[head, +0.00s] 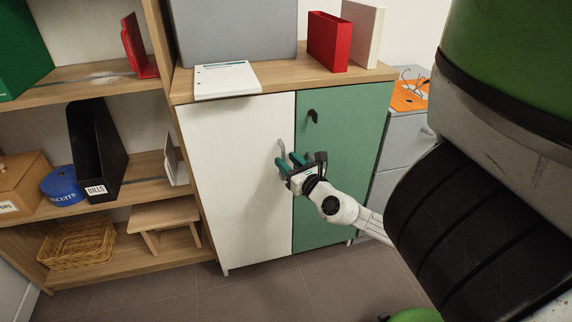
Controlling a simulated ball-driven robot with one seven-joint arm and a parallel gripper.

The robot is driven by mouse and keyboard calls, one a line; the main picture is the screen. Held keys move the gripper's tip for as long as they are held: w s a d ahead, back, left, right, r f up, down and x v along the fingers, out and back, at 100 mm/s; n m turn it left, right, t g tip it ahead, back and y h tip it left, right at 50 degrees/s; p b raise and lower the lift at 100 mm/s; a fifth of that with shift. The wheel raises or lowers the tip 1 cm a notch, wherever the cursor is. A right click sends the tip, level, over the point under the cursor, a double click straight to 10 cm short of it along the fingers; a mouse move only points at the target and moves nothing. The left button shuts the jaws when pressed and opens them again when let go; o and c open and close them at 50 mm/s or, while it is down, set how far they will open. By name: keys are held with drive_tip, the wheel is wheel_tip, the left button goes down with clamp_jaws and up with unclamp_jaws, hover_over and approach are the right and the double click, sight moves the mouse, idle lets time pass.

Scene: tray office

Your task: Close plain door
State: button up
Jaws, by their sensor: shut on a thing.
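The plain white door (232,185) is the left door of a low cabinet, with a curved grey handle (282,147) near its right edge. It looks flush or nearly flush with the cabinet front; I cannot tell whether a small gap is left. My gripper (287,162), with teal fingers, reaches in from the right and is shut on this handle, at its lower part. The fingers and wrist hide part of the handle and of the seam between the doors. The green door (345,165) beside it looks shut and has a dark handle (313,116).
On the wooden cabinet top (285,83) stand a grey box (235,32), a white notepad (227,79), a red binder (328,42) and a white binder (362,32). An open shelf (140,192) adjoins at left, grey drawers (402,140) at right. The floor (270,295) in front is clear.

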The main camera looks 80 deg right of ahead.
drive_tip(key=shift+o, duration=1.3)
drive_tip(key=shift+s+d, duration=0.35)
drive_tip(key=shift+s, duration=0.05)
drive_tip(key=shift+w+r, duration=0.1)
drive_tip(key=shift+w+a, duration=0.2)
drive_tip(key=shift+a, duration=0.05)
